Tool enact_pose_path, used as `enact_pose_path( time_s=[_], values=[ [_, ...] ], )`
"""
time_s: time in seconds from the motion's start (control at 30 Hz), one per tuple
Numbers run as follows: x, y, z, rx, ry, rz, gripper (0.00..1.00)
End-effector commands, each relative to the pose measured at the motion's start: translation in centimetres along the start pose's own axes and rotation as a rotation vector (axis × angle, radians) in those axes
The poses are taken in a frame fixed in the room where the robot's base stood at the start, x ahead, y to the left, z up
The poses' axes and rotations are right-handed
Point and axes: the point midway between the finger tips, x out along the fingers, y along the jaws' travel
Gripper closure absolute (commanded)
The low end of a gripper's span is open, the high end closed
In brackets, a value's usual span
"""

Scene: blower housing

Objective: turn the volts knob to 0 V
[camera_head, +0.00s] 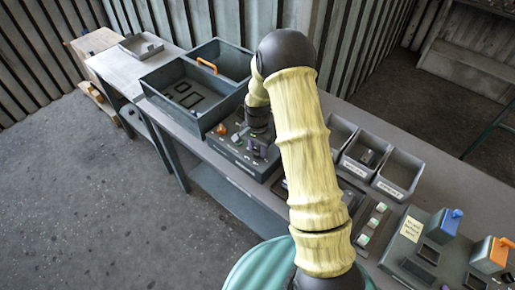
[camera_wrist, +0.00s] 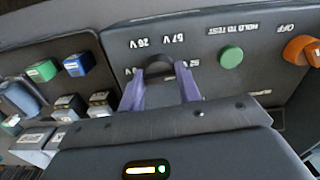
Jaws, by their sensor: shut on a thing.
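The volts knob (camera_wrist: 159,68) is a dark round knob on a dark grey panel (camera_wrist: 200,28). Voltage labels around it appear upside down in the wrist view; 25 V and 57 V seem readable, others are partly covered. My gripper (camera_wrist: 161,82) has its two purple fingers on either side of the knob, shut on it. The fingers hide the knob's lower part, and I cannot make out its pointer. In the head view my gripper (camera_head: 257,147) is down at the panel box (camera_head: 238,160), and my arm hides part of it.
Beside the knob are a green hold-to-test button (camera_wrist: 230,57) and an orange knob (camera_wrist: 301,50) near an OFF label. Blue and green blocks (camera_wrist: 77,64) lie left. A grey divided bin (camera_head: 170,100) and small trays (camera_head: 400,172) flank the panel on the bench.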

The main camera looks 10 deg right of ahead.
Motion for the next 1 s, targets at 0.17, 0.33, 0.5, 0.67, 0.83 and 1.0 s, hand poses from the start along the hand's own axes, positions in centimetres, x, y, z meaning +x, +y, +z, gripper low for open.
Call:
enact_pose_path(
  time_s=[0.17,0.33,0.5,0.67,0.83,1.0],
  values=[
    [0.02,-0.08,-0.02,-0.103,0.001,-0.002,0.89],
    [0.04,-0.05,-0.07,-0.24,0.002,-0.002,0.89],
    [0.04,-0.08,-0.07,-0.398,0.002,-0.003,0.89],
    [-0.01,-0.07,-0.08,-0.551,0.002,-0.002,0.9],
    [-0.06,-0.06,-0.1,-0.713,0.003,-0.002,0.9],
    [-0.09,-0.1,-0.08,-0.875,0.003,-0.003,0.9]
  ],
)
